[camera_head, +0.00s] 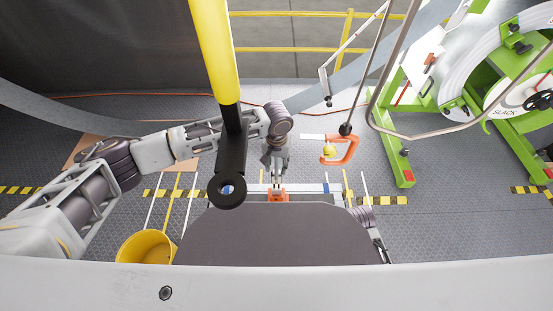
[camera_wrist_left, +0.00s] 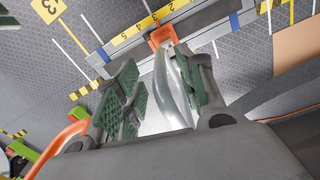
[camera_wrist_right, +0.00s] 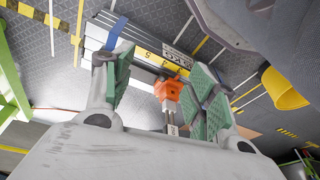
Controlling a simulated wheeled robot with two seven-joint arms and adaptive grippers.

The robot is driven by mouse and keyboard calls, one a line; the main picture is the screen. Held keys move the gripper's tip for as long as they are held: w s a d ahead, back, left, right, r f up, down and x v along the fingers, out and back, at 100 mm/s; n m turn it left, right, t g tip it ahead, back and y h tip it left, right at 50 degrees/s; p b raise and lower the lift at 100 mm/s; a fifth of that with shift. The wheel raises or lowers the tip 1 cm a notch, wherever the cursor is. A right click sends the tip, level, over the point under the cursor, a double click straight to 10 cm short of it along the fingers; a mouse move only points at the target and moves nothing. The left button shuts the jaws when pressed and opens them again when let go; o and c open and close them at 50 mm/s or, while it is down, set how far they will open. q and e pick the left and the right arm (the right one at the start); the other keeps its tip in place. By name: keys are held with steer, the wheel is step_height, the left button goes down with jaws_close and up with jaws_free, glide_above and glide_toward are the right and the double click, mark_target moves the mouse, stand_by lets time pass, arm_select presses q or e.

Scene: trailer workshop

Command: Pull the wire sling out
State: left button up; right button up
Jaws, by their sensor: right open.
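A grey wire-like loop (camera_head: 415,136), perhaps the wire sling, hangs in the upper right of the head view; I cannot tell for certain. My left gripper (camera_head: 277,172) points down at the middle, by an orange clamp piece (camera_head: 277,195). In the left wrist view, a shiny silver curved piece (camera_wrist_left: 174,92) lies by one green finger pad; whether the left gripper (camera_wrist_left: 160,92) grips it is unclear. In the right wrist view, my right gripper (camera_wrist_right: 160,90) is open, with the orange piece (camera_wrist_right: 172,88) seen between its fingers. My torso hides most of the right arm in the head view.
A yellow pole with a black eye end (camera_head: 229,184) hangs in front. An orange hook (camera_head: 344,151) hangs right of the left gripper. A green reel frame (camera_head: 393,150) stands at right. A yellow bucket (camera_head: 147,247) sits at lower left. A ruled bar (camera_wrist_right: 160,55) lies beyond the right gripper.

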arm_select(q)
steer(key=shift+f, duration=1)
jaws_close()
steer(key=shift+r, duration=0.1)
